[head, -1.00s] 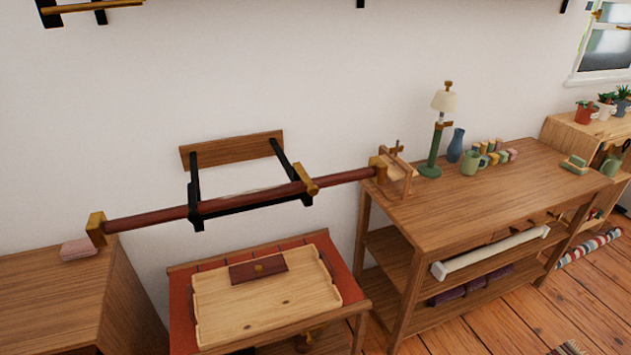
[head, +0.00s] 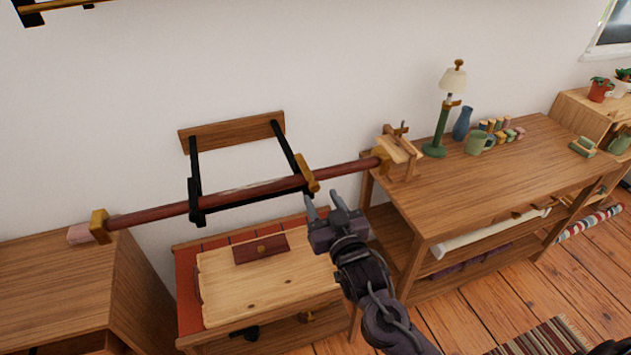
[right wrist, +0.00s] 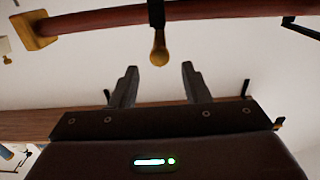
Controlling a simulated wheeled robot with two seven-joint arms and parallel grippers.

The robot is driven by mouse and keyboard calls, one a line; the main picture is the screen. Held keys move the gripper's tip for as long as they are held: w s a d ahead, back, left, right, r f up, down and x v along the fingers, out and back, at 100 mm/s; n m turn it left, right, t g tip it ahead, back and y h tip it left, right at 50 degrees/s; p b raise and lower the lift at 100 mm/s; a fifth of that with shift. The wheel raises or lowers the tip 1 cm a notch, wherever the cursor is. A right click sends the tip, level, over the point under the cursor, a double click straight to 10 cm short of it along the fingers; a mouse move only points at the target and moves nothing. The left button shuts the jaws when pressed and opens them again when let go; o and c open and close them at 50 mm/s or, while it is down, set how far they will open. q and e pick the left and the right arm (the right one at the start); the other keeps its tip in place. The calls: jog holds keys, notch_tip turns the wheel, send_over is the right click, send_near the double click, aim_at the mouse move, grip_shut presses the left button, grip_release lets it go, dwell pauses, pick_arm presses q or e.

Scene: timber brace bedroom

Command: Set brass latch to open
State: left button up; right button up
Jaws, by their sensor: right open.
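A brass latch (head: 308,173) sits on the dark red wooden bar (head: 240,194), at the right end of a black wall bracket (head: 193,180). My right gripper (head: 323,198) is open and empty, just below and right of the latch in the head view. In the right wrist view a brass knob on a dark stem (right wrist: 159,48), apparently part of the latch, hangs in line with the gap between my open fingers (right wrist: 159,70). It appears just beyond the fingertips; no contact shows. My left gripper is not in view.
A workbench (head: 470,195) with lamp (head: 442,130) and mugs is on the right, a cabinet (head: 50,285) on the left.

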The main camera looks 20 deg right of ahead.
aim_at(316, 188)
jog(key=w+p, duration=0.1)
jog(key=w, duration=0.4)
jog(key=shift+w+a, duration=0.1)
jog(key=shift+w, duration=0.2)
jog(key=shift+f, duration=0.1)
grip_shut()
